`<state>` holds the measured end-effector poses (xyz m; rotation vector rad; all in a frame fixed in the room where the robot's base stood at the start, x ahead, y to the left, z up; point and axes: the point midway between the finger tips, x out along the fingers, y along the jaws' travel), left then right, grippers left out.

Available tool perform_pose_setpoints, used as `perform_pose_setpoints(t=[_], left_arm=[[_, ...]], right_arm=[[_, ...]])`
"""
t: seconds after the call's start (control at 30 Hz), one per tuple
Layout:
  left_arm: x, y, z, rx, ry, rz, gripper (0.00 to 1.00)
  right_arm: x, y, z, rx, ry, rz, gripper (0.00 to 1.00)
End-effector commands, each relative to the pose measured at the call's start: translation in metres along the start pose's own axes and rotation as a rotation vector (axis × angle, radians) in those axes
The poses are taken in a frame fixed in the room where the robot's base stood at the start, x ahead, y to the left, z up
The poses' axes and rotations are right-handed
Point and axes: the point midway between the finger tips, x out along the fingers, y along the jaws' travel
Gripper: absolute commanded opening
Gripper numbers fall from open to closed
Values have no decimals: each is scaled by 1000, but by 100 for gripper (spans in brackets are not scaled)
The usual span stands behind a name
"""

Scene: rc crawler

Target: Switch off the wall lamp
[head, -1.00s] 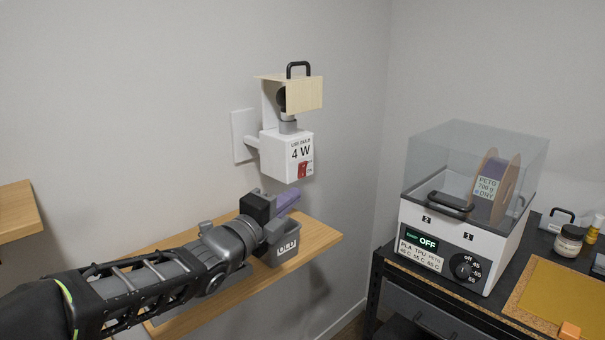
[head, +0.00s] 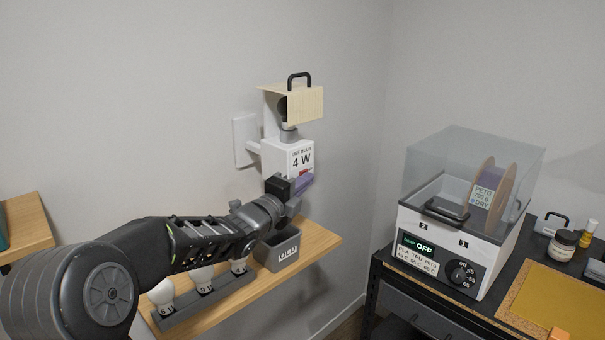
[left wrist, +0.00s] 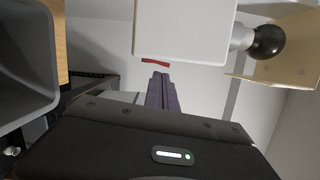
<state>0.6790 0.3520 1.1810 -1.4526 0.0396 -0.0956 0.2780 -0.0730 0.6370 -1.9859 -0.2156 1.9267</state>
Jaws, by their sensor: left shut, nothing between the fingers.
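The wall lamp is a white box (head: 288,157) marked "4 W", mounted on a white wall plate (head: 245,140). A pale wood shade (head: 298,103) with a black handle sits above it. Its red switch (head: 305,172) is mostly hidden behind my left gripper in the head view; a red edge also shows in the left wrist view (left wrist: 155,61). My left gripper (head: 304,183) is shut and empty, its purple fingers just under and in front of the box's lower part. In the left wrist view the fingers (left wrist: 160,90) point toward the red edge; contact cannot be told. My right gripper is not in view.
A wooden shelf (head: 318,243) below the lamp holds a grey bin (head: 277,252) and a rack (head: 207,299) of white bulbs. A filament dryer (head: 450,240) reading "OFF" stands on a black bench at right. The space between lamp and dryer is clear.

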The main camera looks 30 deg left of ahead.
Motion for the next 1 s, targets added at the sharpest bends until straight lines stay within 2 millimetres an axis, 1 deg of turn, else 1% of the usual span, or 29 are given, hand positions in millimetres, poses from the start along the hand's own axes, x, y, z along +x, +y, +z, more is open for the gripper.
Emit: perform_pose_setpoints(t=[0.03, 0.13, 0.4, 0.47, 0.57, 0.63, 0.83, 1.0], left_arm=[[1, -1, 3, 1, 1, 1, 0], [2, 0, 5, -1, 2, 1, 0], [1, 1, 6, 0, 2, 0, 0], [1, 2, 6, 0, 2, 0, 0], [2, 5, 10, 1, 1, -1, 0], [2, 0, 11, -1, 2, 0, 0], [2, 0, 11, -2, 1, 1, 0], [5, 0, 9, -1, 1, 0, 0]], right_arm=[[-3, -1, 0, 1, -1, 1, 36], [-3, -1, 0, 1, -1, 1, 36], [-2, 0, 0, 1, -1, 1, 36], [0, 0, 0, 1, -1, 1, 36], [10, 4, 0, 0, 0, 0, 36], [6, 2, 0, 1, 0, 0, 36], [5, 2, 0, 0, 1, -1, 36], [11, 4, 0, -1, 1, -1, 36]])
